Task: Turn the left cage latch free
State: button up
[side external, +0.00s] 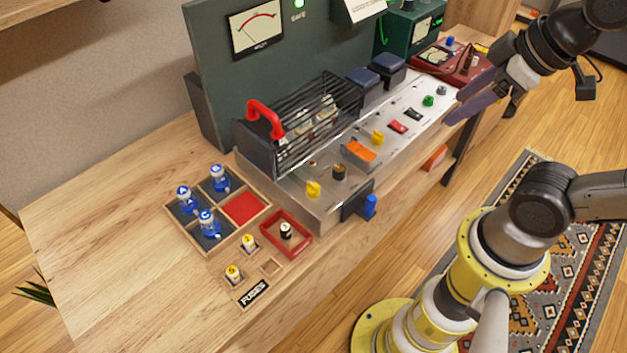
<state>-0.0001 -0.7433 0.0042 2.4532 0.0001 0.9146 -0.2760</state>
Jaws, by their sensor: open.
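The cage (305,120) of dark bars, with a red handle (266,117) at its left end, lies over the metal amp chassis (292,190). Two yellow knob-like latches stand on the chassis in front of it. The left latch (313,189) is near the chassis's left front corner, and the right latch (377,138) is farther along. How far each is turned is too small to tell. My gripper (478,106) is open and empty at the right, beyond the chassis's right end, well apart from both latches.
A black knob (339,172) and an orange part (358,151) sit between the latches. A blue-ended part (370,205) sticks out from the chassis front. A wooden tray (174,222) with blue-topped tubes and a red fuse tray (268,238) stand left. The table's left front is clear.

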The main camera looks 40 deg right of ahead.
jog(key=w+a+r+n, duration=0.1)
jog(key=w+r+n, duration=0.1)
jog(key=w+n, duration=0.4)
jog(key=n+g, duration=0.6)
jog(key=n, duration=0.3)
send_over(313, 184)
notch_tip(313, 184, down, 12)
notch_tip(313, 184, down, 14)
jog(key=shift+r, duration=0.1)
jog(key=shift+c, duration=0.3)
grip_shut()
